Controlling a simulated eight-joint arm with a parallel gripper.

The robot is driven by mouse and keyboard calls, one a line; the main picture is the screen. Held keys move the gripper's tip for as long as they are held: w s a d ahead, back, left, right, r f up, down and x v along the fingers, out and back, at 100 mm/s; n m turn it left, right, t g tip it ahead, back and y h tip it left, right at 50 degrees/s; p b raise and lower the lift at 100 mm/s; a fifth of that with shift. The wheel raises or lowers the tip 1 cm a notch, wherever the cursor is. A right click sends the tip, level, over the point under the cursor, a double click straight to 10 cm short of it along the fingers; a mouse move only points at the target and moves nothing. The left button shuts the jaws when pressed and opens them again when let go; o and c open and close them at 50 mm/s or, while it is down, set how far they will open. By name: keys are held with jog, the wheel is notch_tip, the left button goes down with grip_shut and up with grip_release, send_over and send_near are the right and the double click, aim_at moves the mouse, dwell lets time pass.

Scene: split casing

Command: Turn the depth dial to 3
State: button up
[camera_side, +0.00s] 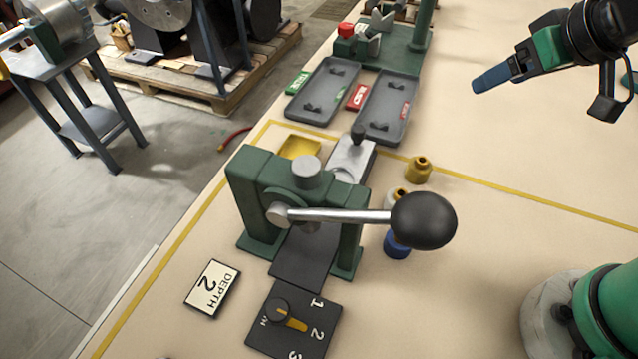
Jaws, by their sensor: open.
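The depth dial (278,309) is a black knob on a dark square plate (262,339) at the bottom of the view, in front of the green press. Its yellow pointer (296,325) points towards the 2. The plate is marked 1, 2 and 3, with a small mark left of the knob; the 3 is near the lower picture edge. A card (212,289) to the left of the plate reads "DEPTH 2". My gripper (482,86) is open and empty at the upper right, above the table and far from the dial. Its fingers overlap in this view.
The green press (254,205) has a long lever with a black ball (424,220) reaching right, beyond the dial. Yellow (418,170) and blue (397,246) round parts stand right of it. Two grey trays (323,91) (386,107) lie behind. The table's right middle is clear.

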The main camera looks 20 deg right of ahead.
jog(key=a+r+n+g, duration=0.1)
jog(key=a+n+g, duration=0.1)
jog(key=a, duration=0.6)
jog(key=a+r+n+g, duration=0.2)
jog(key=a+n, duration=0.3)
jog(key=a, duration=0.3)
jog(key=a+r+n+g+h, duration=0.1)
jog(key=a+n+g, duration=0.2)
jog(key=a, duration=0.5)
jog(key=shift+a+r+n, duration=0.2)
jog(key=shift+a+n, duration=0.15)
jog(key=shift+n, duration=0.35)
jog(key=s+a+f+n+h, duration=0.3)
jog(key=s+a+n, duration=0.2)
jog(key=s+a, duration=0.4)
jog(key=g, duration=0.1)
send_over(275, 310)
jog(key=a, duration=0.2)
notch_tip(275, 310, down, 11)
jog(key=shift+w+f+h, duration=0.15)
jog(key=shift+f+h, duration=0.15)
jog(key=shift+f, duration=0.35)
jog(key=shift+x, duration=2.35)
grip_shut()
